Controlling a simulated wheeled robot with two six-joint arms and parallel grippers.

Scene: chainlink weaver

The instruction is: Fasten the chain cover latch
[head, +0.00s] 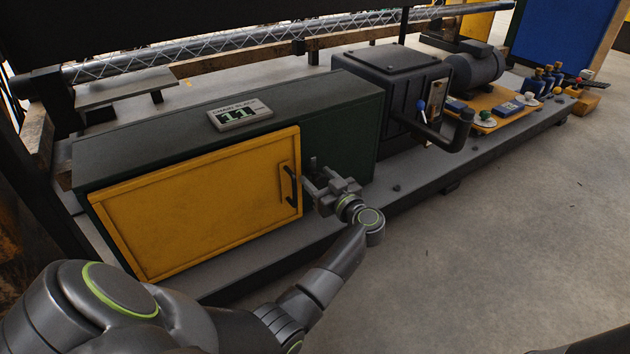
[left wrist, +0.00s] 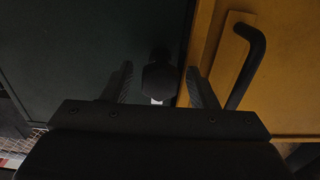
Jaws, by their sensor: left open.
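The yellow chain cover (head: 195,205) is a flat door on the front of a dark green box (head: 335,130). It looks closed, with a black handle (head: 289,184) near its right edge. The handle also shows at the right in the left wrist view (left wrist: 247,65). A small dark knob, which looks like the latch (left wrist: 158,80), sits on the green face beside the cover's edge. My left gripper (head: 312,176) is open in front of it, with a finger to each side of the knob. In the head view the gripper hides the latch.
A display (head: 240,115) lies on top of the green box. A black housing (head: 385,85) with a lever (head: 445,130) stands to the right, with a motor (head: 475,65) beyond. The concrete floor (head: 510,230) at the right is clear.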

